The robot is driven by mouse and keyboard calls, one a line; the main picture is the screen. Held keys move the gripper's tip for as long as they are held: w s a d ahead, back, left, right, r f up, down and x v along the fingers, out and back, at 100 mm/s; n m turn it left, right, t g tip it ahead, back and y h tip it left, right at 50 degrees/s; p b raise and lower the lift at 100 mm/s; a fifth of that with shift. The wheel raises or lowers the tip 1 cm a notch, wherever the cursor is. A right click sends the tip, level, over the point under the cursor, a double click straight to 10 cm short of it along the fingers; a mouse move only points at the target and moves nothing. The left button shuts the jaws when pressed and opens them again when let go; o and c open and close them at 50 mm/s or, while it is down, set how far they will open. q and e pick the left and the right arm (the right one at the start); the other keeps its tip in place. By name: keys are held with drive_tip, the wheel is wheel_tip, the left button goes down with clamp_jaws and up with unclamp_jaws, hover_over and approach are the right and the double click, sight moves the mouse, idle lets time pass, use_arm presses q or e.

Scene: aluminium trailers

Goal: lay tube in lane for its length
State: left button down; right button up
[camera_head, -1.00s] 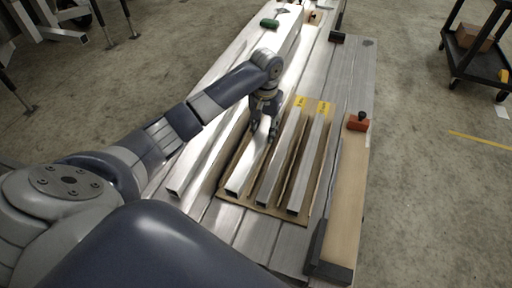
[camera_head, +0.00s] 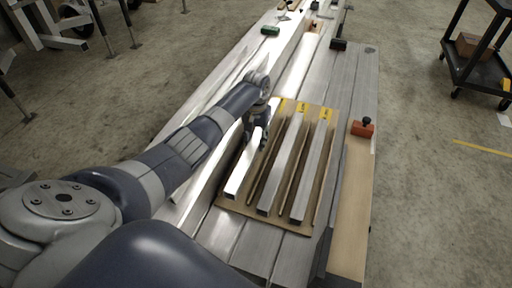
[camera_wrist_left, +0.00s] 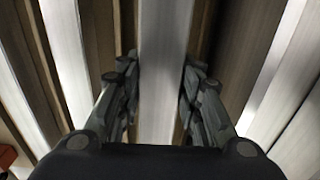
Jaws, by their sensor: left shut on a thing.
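A bright aluminium tube (camera_head: 240,176) is gripped by my left gripper (camera_head: 259,140), whose fingers close on its two sides. It lies along the left lane of a brown lane board (camera_head: 232,206); the head view does not show clearly whether it rests on the lane floor or is slightly above it. The wrist view shows the tube (camera_wrist_left: 165,40) running between the fingers (camera_wrist_left: 157,88), with brown strips on either side. Two other tubes (camera_head: 282,165) and (camera_head: 312,168) lie in the lanes to the right. My right gripper is out of view.
The board lies on a long trailer bed of aluminium planks (camera_head: 240,238). A red-orange block with a black knob (camera_head: 362,128) stands at the right edge beside a wooden strip (camera_head: 350,215). Green (camera_head: 270,31) and black (camera_head: 338,44) items lie farther back. Yellow tags (camera_head: 326,114) mark the lane ends.

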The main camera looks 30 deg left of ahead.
sight(256, 145)
use_arm(q)
drive_tip(key=shift+f+b, duration=0.3)
drive_tip(key=shift+f, duration=1.4)
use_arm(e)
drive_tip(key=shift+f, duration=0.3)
use_arm(q)
drive_tip(key=shift+f, duration=0.15)
drive_tip(key=c, duration=1.1)
unclamp_jaws()
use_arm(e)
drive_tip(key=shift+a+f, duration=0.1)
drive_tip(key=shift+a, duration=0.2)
use_arm(q)
drive_tip(key=shift+r, duration=0.25)
wheel_tip(256, 145, up, 12)
drive_tip(key=shift+f+p, duration=0.1)
drive_tip(key=shift+p, duration=0.65)
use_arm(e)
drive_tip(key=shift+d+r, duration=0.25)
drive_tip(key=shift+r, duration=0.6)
